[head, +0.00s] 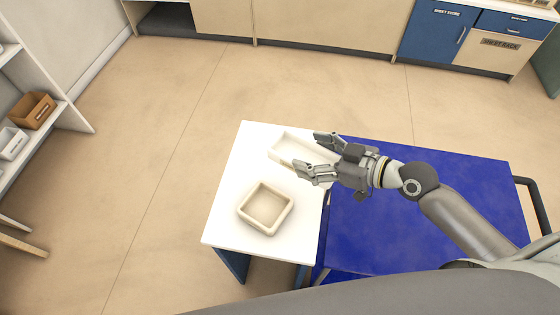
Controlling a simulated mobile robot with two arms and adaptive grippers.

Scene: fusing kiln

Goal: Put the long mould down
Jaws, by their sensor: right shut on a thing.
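The long mould (289,151) is a cream, shallow rectangular tray over the far part of the white table top. My right gripper (308,153) comes in from the right and is shut on it, with fingers at its right end. The fingers and hand hide that end. I cannot tell whether the mould touches the table or hangs just above it. A square cream mould (266,208) sits on the same top, nearer to me and apart from the long one. My left gripper is not in view.
The white table top (225,215) is bare along its left side and front. A blue surface (400,230) with a dark handle (538,205) adjoins it on the right. Shelves with boxes (32,110) stand at the left, cabinets (325,22) at the back. Open floor lies between.

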